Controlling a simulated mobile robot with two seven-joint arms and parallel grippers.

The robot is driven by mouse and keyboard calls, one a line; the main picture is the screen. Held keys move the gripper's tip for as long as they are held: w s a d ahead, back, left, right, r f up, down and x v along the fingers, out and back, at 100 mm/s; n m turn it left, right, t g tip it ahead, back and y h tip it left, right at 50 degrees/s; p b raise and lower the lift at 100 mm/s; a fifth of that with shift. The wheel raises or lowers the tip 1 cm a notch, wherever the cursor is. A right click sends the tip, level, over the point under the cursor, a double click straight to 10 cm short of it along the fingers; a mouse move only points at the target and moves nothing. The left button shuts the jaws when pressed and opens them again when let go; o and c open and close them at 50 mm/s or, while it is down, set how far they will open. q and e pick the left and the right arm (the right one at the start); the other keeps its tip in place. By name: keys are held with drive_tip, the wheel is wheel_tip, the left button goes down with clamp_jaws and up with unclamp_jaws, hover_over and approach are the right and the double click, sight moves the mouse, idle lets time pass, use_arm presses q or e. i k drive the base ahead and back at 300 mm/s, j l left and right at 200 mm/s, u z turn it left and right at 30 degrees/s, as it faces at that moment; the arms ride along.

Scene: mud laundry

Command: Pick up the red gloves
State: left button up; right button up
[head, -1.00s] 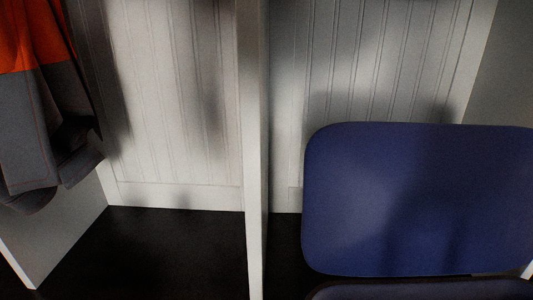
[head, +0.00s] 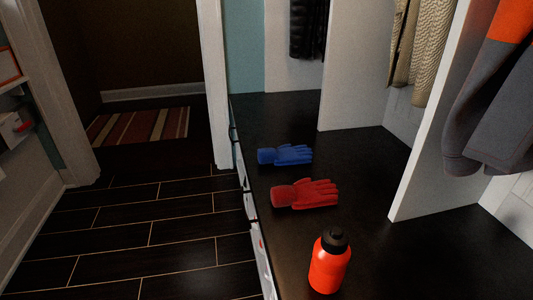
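The red gloves (head: 305,194) lie flat on the dark bench top (head: 375,235), near its left edge, with the fingers pointing right. They sit between a pair of blue gloves (head: 286,155) farther back and a red-orange bottle (head: 329,262) closer to me. Nothing covers the red gloves. Neither of my grippers shows in the head view.
White upright dividers (head: 430,120) split the bench into cubbies, with an orange and grey jacket (head: 490,90) hanging at the right. Dark tiled floor (head: 150,235) lies open to the left of the bench. A striped rug (head: 140,128) lies beyond the doorway.

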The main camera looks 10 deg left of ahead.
sight(304, 194)
drive_tip(key=i+j+z, duration=0.15)
drive_tip(key=i+j, duration=0.3)
drive_tip(key=i+j+z, duration=0.15)
drive_tip(key=i+j, duration=0.25)
drive_tip(key=i+j+z, duration=0.15)
drive_tip(key=i+j, duration=0.2)
drive_tip(key=j, duration=0.35)
